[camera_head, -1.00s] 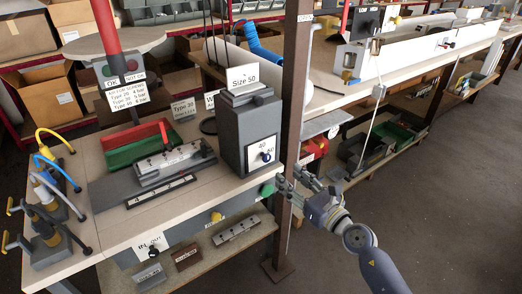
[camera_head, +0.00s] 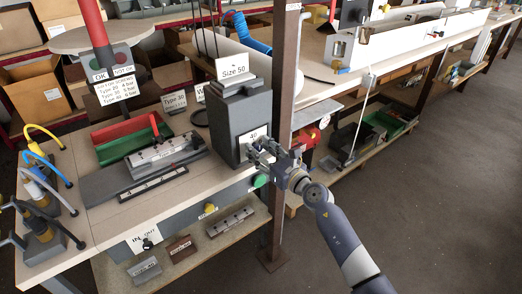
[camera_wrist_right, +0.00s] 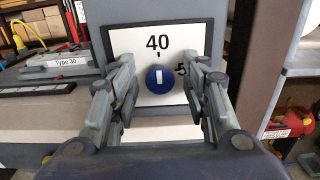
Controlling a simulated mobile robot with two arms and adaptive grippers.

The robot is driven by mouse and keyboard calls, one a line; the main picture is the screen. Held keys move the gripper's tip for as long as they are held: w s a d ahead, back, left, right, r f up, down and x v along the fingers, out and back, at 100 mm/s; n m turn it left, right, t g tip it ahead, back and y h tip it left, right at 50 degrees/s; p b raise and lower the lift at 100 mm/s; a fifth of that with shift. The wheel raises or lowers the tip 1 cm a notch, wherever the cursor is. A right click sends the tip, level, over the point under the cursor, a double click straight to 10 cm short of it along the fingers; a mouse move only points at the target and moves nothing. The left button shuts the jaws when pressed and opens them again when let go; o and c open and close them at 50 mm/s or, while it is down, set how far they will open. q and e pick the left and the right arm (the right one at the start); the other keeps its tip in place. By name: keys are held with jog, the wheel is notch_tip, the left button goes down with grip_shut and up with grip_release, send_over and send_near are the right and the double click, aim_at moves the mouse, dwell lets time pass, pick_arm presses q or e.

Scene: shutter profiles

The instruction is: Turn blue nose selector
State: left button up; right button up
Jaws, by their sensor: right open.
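The blue nose selector (camera_wrist_right: 160,79) is a round blue knob with a white upright mark, below a "40" on a white plate (camera_wrist_right: 125,40). A "5" shows to its right, partly hidden by a finger. The plate is on the front of a dark grey box (camera_head: 232,110) with a "Size 50" sign on top. My right gripper (camera_wrist_right: 161,74) is open, a finger on each side of the knob, with gaps on both sides in the wrist view. In the head view, my right gripper (camera_head: 262,150) covers the knob. My left gripper is not in view.
A brown steel post (camera_head: 279,100) stands just right of the box. A green button (camera_head: 261,180) is on the bench edge below my gripper. A grey profile fixture labelled Type 30 (camera_wrist_right: 62,65) lies to the left. A red part (camera_head: 305,136) sits right of the post.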

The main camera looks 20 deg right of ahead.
jog(key=shift+c, duration=0.9)
grip_shut()
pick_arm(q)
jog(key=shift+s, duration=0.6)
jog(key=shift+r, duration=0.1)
pick_arm(e)
jog(key=m+p, duration=0.2)
jog(key=m, duration=0.1)
jog(key=shift+r, duration=0.1)
jog(key=m+p, duration=0.2)
jog(key=m, duration=0.3)
jog(key=shift+d+p, duration=0.1)
jog(key=shift+p, duration=0.2)
jog(key=m+p, duration=0.1)
jog(key=m, duration=0.4)
jog(key=shift+p, duration=0.4)
pick_arm(q)
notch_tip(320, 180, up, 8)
jog(key=p, duration=0.1)
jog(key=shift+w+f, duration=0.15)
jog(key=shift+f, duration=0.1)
pick_arm(e)
jog(key=shift+f+m, duration=0.15)
jog(key=shift+m, duration=1.05)
jog(key=shift+f+m, duration=0.15)
jog(key=shift+m, duration=1.05)
